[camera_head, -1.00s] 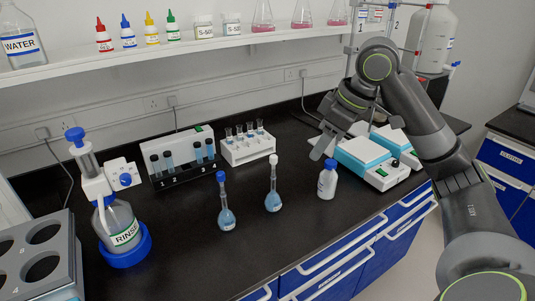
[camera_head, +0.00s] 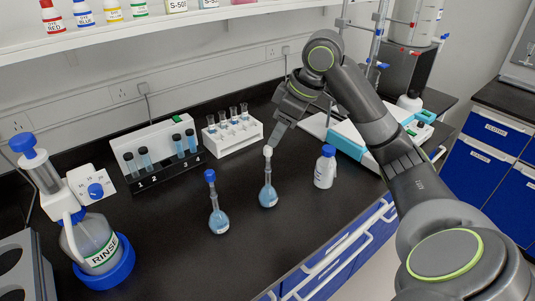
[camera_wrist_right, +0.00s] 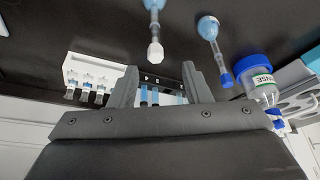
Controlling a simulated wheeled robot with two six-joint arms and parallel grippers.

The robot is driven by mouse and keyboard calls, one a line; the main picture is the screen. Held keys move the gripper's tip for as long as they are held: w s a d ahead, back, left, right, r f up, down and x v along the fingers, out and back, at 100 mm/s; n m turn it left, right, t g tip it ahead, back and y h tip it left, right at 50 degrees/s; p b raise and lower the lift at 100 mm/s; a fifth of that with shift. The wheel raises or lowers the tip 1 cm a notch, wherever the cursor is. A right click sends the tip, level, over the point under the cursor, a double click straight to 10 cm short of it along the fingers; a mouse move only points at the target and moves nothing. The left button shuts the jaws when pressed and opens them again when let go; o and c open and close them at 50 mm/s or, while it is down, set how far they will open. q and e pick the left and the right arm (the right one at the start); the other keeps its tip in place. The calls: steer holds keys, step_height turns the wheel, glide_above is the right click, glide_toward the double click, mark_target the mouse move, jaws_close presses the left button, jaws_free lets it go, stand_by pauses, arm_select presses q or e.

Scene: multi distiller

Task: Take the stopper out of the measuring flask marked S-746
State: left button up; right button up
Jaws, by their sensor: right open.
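Two measuring flasks with blue liquid stand upright on the black bench. One flask (camera_head: 268,196) has a white stopper (camera_head: 267,151), and the other (camera_head: 218,221) has a blue stopper (camera_head: 210,175). I cannot read a mark S-746 on either. My right gripper (camera_head: 279,134) is open and empty, just above and behind the white stopper. In the right wrist view, the white stopper (camera_wrist_right: 155,52) lies beyond the gap between the open fingers (camera_wrist_right: 160,84). The blue stopper (camera_wrist_right: 226,80) is to the right of the fingers there. My left gripper is not in view.
A white bottle with a blue cap (camera_head: 325,168) stands right of the flasks. A test tube rack (camera_head: 240,138), a device with several vials (camera_head: 158,155) and a rinse bottle (camera_head: 95,243) stand behind and left. Bare bench lies in front of the flasks.

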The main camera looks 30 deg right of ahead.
mark_target(268, 147)
steer(key=shift+b+x, duration=0.3)
steer(key=shift+x, duration=1.25)
steer(key=x, duration=0.4)
steer(key=shift+w+d+f, duration=0.15)
steer(key=shift+w, duration=0.25)
jaws_close()
